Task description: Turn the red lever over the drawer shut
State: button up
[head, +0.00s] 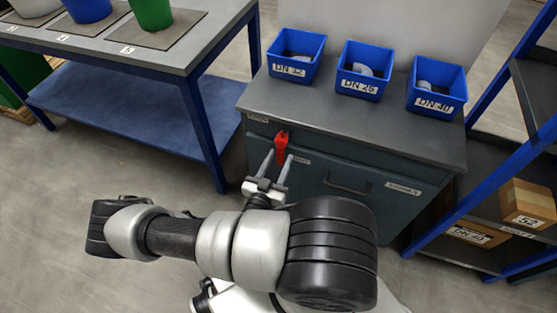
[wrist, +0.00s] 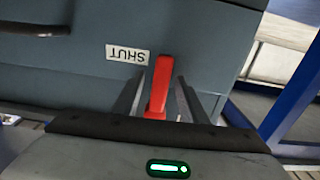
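The red lever (head: 281,146) is on the front of the grey-blue cabinet, above the left part of the drawer (head: 345,184). In the head view it stands roughly upright. In the wrist view the lever (wrist: 160,86) lies between the two fingers of my gripper (wrist: 159,95), with a gap visible on either side. My gripper (head: 277,160) is open, its fingertips at the lever. A white label reading SHUT (wrist: 128,54) is beside the lever, upside down in the wrist view. Whether a finger touches the lever cannot be told.
Blue bins marked DN 32 (head: 296,55), DN 25 (head: 365,72) and DN 40 (head: 437,88) stand on the cabinet top. A blue-legged table (head: 180,52) is at left. A blue-framed shelf with cardboard boxes (head: 527,204) is at right.

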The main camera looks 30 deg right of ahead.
jog(key=v, duration=1.7)
jog(key=shift+s+a, duration=0.15)
